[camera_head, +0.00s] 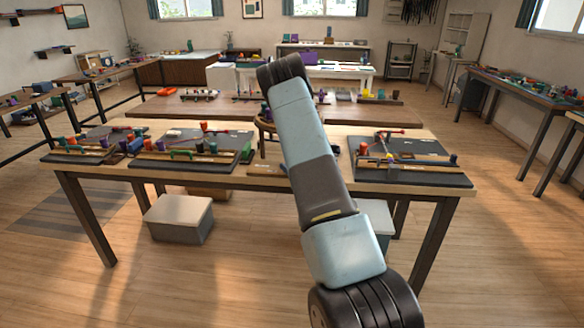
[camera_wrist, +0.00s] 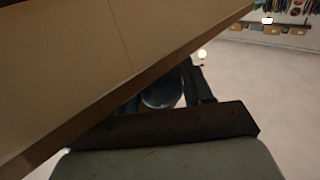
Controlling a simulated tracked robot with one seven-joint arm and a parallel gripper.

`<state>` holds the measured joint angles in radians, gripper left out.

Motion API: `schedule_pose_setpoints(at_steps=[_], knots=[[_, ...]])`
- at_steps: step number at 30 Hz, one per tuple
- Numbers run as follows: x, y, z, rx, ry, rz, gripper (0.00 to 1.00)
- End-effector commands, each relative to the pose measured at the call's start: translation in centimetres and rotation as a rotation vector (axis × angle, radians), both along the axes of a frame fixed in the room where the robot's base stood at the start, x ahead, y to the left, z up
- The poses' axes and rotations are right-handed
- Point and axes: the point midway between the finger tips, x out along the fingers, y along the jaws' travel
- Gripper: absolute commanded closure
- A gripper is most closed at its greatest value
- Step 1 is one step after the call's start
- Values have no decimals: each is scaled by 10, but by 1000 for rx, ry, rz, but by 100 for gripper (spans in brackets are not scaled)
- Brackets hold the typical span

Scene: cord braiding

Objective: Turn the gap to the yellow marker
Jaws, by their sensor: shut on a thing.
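In the wrist view my gripper (camera_wrist: 168,86) is partly hidden by a large brown panel. It is shut on a dark round thing (camera_wrist: 160,97), which shows only in part. In the head view my arm crosses the middle of the picture and my gripper cannot be made out. A small yellow item (camera_head: 389,157) lies on the right dark board (camera_head: 430,178); I cannot tell if it is the yellow marker. I cannot make out the gap in either view.
The wooden bench (camera_head: 262,184) carries more dark boards with coloured pegs at left. A second table (camera_head: 225,107) stands behind it. A grey box (camera_head: 179,218) is on the floor. In the wrist view the brown panel (camera_wrist: 75,60) fills the upper left, close by.

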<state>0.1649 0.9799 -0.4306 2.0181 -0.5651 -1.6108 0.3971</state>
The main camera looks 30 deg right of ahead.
Motion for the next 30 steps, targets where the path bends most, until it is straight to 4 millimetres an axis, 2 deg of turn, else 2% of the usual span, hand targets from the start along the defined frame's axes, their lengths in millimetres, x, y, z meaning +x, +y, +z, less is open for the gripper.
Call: schedule_pose_setpoints(at_steps=[1,2,7,15,19,23,30], knots=[[0,0,-1,0,2,0,80],[0,0,-1,0,2,0,47],[0,0,0,0,1,0,30],[-1,0,0,0,0,-1,29],[-9,-2,0,1,2,-2,29],[-27,-6,0,2,1,-4,29],[-74,-15,-1,2,2,-4,29]])
